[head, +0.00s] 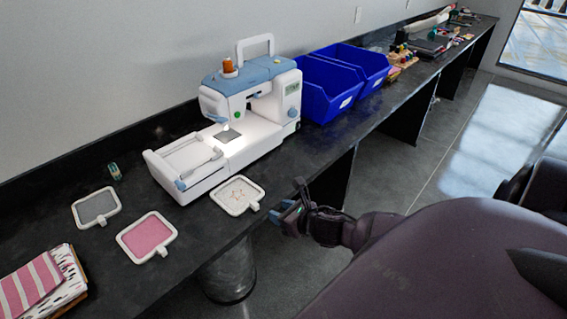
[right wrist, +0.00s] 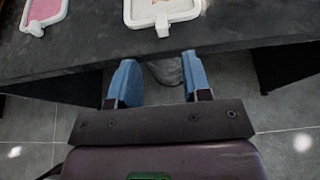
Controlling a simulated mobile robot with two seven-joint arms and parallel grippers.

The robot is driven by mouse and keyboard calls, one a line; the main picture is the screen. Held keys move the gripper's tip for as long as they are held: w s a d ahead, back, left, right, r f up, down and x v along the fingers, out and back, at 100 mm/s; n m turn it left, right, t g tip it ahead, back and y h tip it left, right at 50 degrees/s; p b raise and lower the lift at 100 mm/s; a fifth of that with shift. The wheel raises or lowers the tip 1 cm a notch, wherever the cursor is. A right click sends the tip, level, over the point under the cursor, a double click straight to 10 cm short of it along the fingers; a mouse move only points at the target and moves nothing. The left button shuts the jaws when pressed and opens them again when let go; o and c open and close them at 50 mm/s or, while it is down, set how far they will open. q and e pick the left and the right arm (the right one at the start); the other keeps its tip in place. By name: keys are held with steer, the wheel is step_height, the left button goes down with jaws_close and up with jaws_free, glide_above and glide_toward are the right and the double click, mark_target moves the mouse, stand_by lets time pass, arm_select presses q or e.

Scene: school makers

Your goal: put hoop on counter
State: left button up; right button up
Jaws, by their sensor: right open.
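A white hoop with a reddish star-like pattern (head: 238,193) lies flat on the dark counter (head: 190,250), near its front edge. In the right wrist view this hoop (right wrist: 160,10) is at the top centre, its small tab pointing towards my fingers. A pink hoop (head: 147,238) and a grey hoop (head: 96,207) lie to its left. My right gripper (head: 286,210) is open and empty, just off the counter's front edge. In the right wrist view its blue fingers (right wrist: 160,75) are apart, short of the white hoop's tab. My left gripper is not in view.
A white and blue sewing machine (head: 250,110) stands behind the white hoop. Blue bins (head: 330,90) stand to its right. Striped fabric (head: 35,285) lies at the near left. A dark cylinder (head: 228,270) stands below the counter edge.

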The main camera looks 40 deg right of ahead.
steer(key=s+a+f+m, duration=0.2)
steer(key=s+m, duration=0.3)
steer(key=m, duration=0.7)
steer(key=s+a+f+m+g+h, duration=0.1)
steer(key=s+a+m, duration=0.3)
steer(key=m, duration=0.8)
steer(key=s+a+f+m, duration=0.3)
steer(key=s+a+m, duration=0.1)
steer(key=m, duration=0.8)
steer(key=shift+s+f+g, duration=0.25)
steer(key=shift+s+g, duration=0.15)
steer(key=shift+s, duration=0.45)
